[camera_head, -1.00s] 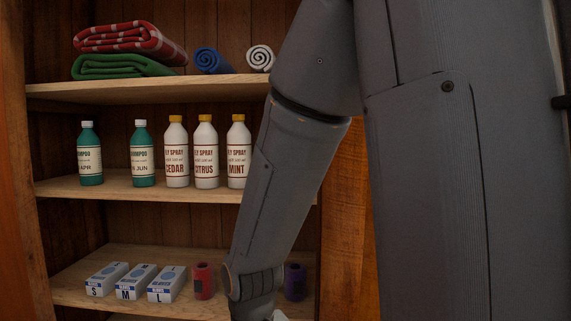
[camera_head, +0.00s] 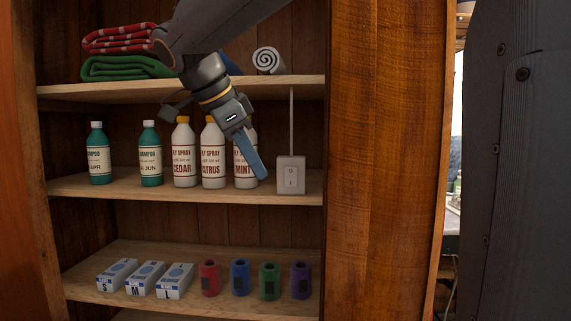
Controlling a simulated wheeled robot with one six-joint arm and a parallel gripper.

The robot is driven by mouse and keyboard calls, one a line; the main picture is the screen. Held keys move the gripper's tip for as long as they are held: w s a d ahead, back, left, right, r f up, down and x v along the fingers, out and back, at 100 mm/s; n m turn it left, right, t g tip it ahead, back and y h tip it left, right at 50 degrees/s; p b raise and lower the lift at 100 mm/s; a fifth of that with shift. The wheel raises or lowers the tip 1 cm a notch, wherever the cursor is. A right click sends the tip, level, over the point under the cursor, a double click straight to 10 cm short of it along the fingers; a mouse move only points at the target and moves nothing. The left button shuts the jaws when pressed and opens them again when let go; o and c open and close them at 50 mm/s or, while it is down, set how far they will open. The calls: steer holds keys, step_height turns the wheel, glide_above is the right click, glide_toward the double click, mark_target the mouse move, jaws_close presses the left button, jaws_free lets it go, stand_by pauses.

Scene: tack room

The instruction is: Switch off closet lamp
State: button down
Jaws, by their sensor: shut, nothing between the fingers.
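My gripper (camera_head: 262,176) is shut and empty. Its bluish fingers point down and to the right, with the tips just left of the switch box and in front of the MINT spray bottle (camera_head: 245,183). I cannot tell whether the tips touch the box. The lamp itself is not in view.
On the middle shelf (camera_head: 220,190) stand green shampoo bottles (camera_head: 150,160) and white spray bottles (camera_head: 184,160). Towels (camera_head: 125,68) lie on the top shelf. Glove boxes (camera_head: 175,281) and coloured rolls (camera_head: 269,281) stand below. A wooden side panel (camera_head: 385,150) bounds the closet at right.

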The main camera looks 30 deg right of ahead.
mark_target(285, 164)
step_height(285, 164, up, 6)
steer(key=s+m, duration=0.1)
steer(key=m, duration=0.2)
steer(key=shift+d+h, duration=0.4)
steer(key=shift+d, duration=0.05)
steer(key=w+d+f+p, duration=0.1)
steer(key=d+f, duration=0.1)
steer(key=w+d+f+p, duration=0.2)
steer(key=d, duration=0.1)
steer(key=w+d+f+p, duration=0.1)
steer(key=d+f+p, duration=0.1)
steer(key=f, duration=0.1)
steer(key=shift+w+d+f, duration=0.1)
steer(key=shift+w+d, duration=0.05)
steer(key=shift+d, duration=0.25)
steer(key=shift+w+d, duration=0.2)
steer(key=shift+w, duration=0.15)
